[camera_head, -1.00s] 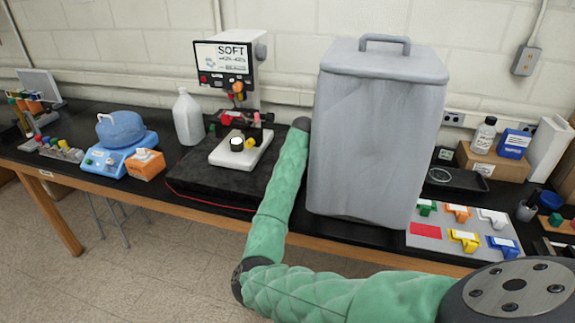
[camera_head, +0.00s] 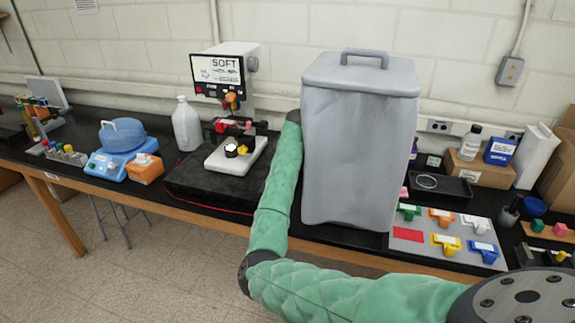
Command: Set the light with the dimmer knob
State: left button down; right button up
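A white instrument (camera_head: 221,70) stands on the table left of centre, with a screen headed "SOFT"; the smaller text is unreadable. Below it are coloured parts and a pale base (camera_head: 214,159) bearing a short black cylinder (camera_head: 231,151) with a bright white top and a small yellow piece (camera_head: 244,149). I cannot tell which part is the dimmer knob. My green-sleeved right arm rises from the lower right; its dark far end is just right of the base, beside the grey bin. I cannot make out its gripper. My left arm and gripper are not in view.
A tall grey lidded bin (camera_head: 360,150) stands close right of my arm. The instrument is on a dark mat (camera_head: 190,188). A white jug (camera_head: 186,125), a blue device (camera_head: 118,150) and an orange box (camera_head: 145,168) are left. A panel of coloured levers (camera_head: 410,237) is right.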

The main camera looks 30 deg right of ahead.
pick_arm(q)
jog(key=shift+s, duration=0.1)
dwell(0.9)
